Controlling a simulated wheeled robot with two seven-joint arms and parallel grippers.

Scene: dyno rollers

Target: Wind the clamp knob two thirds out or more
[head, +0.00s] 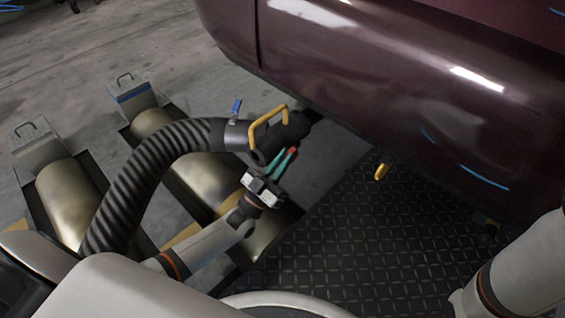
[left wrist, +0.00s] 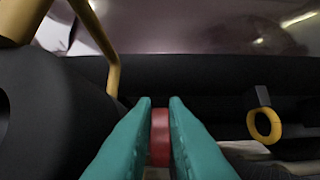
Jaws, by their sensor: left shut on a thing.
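A red clamp knob (left wrist: 160,138) stands between the two teal fingertips of my left gripper (left wrist: 160,105) in the left wrist view. In the head view a bit of the knob's red (head: 293,151) shows at the tips of my left gripper (head: 287,158). The gripper is shut on it. The knob sits beside the black nozzle (head: 293,130) of the exhaust hose, under its yellow handle (head: 268,124). The knob's screw is hidden, so how far out it is cannot be told. My right gripper is out of view.
The ribbed black hose (head: 147,165) arches left from the nozzle, with a blue lever (head: 236,108) at its collar. The dark red car body (head: 400,80) overhangs close behind. A yellow ring (head: 382,171) hangs below it. Steel rollers (head: 68,200) lie left; the tread plate (head: 340,240) is clear.

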